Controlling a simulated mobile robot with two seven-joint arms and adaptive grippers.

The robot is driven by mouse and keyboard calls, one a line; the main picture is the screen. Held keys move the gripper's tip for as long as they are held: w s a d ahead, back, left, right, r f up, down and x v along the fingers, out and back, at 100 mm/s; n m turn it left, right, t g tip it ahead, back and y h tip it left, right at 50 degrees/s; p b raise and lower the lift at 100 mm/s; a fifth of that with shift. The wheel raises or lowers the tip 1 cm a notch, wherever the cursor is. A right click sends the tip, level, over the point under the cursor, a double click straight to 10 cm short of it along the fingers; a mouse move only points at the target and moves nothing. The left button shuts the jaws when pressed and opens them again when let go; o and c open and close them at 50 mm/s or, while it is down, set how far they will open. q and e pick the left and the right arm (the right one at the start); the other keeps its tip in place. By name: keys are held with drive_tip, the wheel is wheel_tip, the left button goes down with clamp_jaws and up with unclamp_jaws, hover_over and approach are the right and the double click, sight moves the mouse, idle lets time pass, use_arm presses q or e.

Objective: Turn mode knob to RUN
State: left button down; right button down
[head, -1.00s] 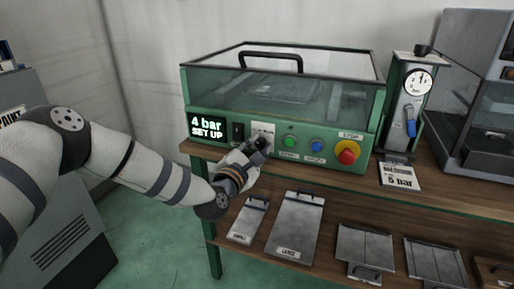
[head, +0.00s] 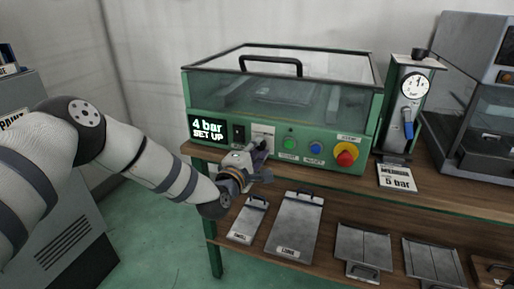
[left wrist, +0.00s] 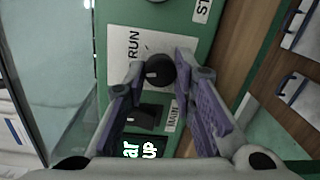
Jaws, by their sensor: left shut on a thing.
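The black mode knob (left wrist: 160,70) sits on a white plate (left wrist: 150,44) marked RUN. A short white mark shows on the knob's face. In the left wrist view my left gripper (left wrist: 158,72) has a purple-padded finger on either side of the knob and is shut on it. In the head view the same gripper (head: 263,150) is at the green panel, hiding the knob; the plate's upper part (head: 263,130) shows above it. The display (head: 207,127) reads "4 bar SET UP". My right gripper is not in view.
A black switch (head: 239,133) is left of the plate. Green (head: 290,144), blue (head: 316,148) and red stop (head: 346,155) buttons are to its right. A clear lid (head: 280,90) is above. A gauge unit (head: 410,100) stands right. Grey panels (head: 295,222) lie on the lower shelf.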

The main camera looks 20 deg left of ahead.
use_arm(q)
drive_tip(key=m+p, duration=0.1)
drive_tip(key=m, duration=0.5)
drive_tip(key=shift+r+y, duration=0.15)
drive_tip(key=shift+y, duration=0.15)
drive_tip(key=m+p, duration=0.1)
drive_tip(key=m, duration=0.3)
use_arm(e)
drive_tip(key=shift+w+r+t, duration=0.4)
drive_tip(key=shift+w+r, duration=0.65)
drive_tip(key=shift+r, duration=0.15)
use_arm(q)
drive_tip(key=shift+m, duration=0.3)
drive_tip(key=c, duration=1.3)
unclamp_jaws()
drive_tip(key=shift+s, duration=0.1)
drive_tip(key=s, duration=1.2)
drive_tip(key=shift+a+r, duration=0.15)
drive_tip(key=shift+r, duration=0.1)
